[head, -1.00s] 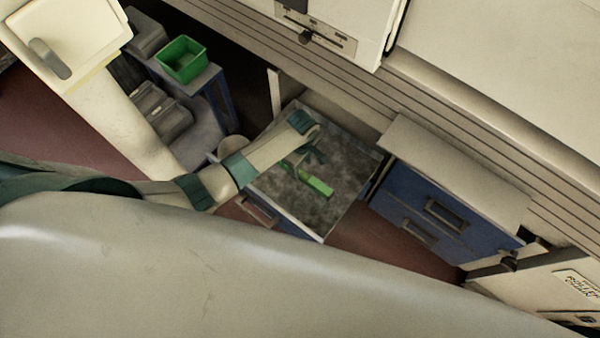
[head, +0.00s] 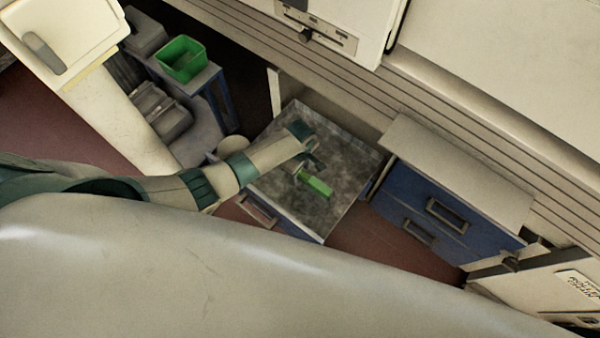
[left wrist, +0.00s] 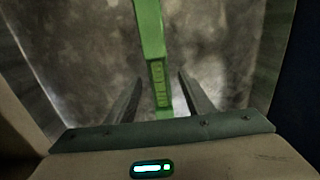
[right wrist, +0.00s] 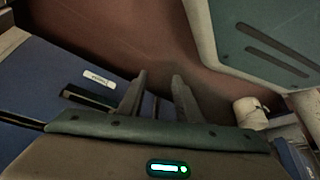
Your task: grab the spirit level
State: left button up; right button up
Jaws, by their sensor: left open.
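The spirit level is a bright green bar (head: 316,186) lying in an open, grey-lined drawer (head: 345,190). My left gripper (head: 309,165) is over the drawer, just beside the bar's upper-left end in the head view. In the left wrist view the spirit level (left wrist: 152,50) runs upright down the picture between the two fingers (left wrist: 160,85), with gaps on both sides. The left gripper is open and holds nothing. My right gripper (right wrist: 160,78) shows only in the right wrist view, its fingers apart with nothing between them, far from the level.
A blue cabinet with a pale top (head: 450,165) stands right of the drawer. A green bin (head: 182,60) sits on a blue-legged stand at upper left. The drawer walls surround the level. Reddish floor (head: 375,250) shows between drawer and cabinet.

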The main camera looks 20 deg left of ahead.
pick_arm(q)
grip_shut()
jog(key=shift+r, duration=0.5)
notch_tip(320, 180, up, 4)
jog(key=shift+f+p, duration=0.25)
jog(key=shift+p, duration=0.25)
jog(key=s+d+r, duration=0.3)
jog(key=d+r, duration=0.3)
jog(key=d, duration=0.5)
jog(key=shift+s+r, duration=0.3)
